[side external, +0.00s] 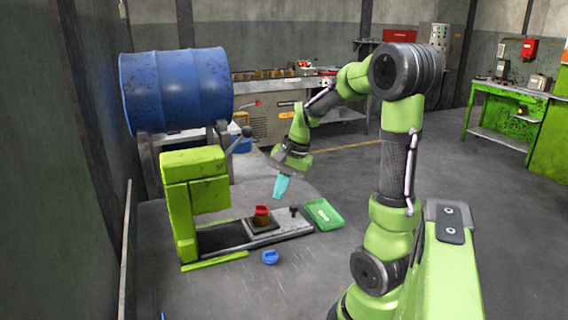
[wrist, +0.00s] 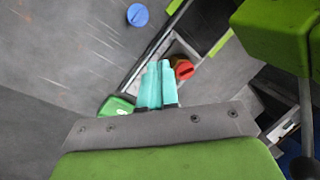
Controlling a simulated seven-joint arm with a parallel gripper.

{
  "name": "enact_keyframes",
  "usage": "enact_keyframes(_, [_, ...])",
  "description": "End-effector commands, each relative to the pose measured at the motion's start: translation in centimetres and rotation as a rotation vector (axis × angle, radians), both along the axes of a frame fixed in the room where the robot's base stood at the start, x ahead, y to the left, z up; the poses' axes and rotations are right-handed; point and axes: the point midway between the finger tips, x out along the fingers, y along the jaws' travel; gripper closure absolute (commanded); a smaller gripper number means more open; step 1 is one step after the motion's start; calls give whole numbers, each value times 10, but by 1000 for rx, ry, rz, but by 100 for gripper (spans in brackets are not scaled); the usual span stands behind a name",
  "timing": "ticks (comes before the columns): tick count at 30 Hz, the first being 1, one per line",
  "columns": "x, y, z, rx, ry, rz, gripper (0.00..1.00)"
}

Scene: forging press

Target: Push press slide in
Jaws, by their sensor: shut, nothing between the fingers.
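The green press (side external: 190,195) stands at the left, with a lever arm ending in a dark knob. Its slide (side external: 262,226), a dark plate on a long grey rail (side external: 290,230), lies outside the press frame, to its right. A red and brown workpiece (side external: 261,215) sits on the slide; its red top also shows in the wrist view (wrist: 183,68). A small black knob (side external: 293,210) stands upright right of the workpiece. My gripper (side external: 279,192), with teal fingers shut and empty, hangs above the rail; the fingers (wrist: 158,64) partly hide the slide in the wrist view.
A green tray (side external: 324,214) lies at the rail's right end. A blue round piece (side external: 270,257) lies in front of the rail. A blue barrel (side external: 176,90) rests on a stand behind the press. A green workbench (side external: 510,100) stands far right.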

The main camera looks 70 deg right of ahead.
Motion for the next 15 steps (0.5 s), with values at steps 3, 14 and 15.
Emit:
enact_keyframes(3, [-22, -66, -29, 140, 90, -316, 100])
enact_keyframes(14, [-42, -135, -47, 396, 176, -833, 100])
enact_keyframes(15, [-41, -133, -49, 402, 180, -840, 100])
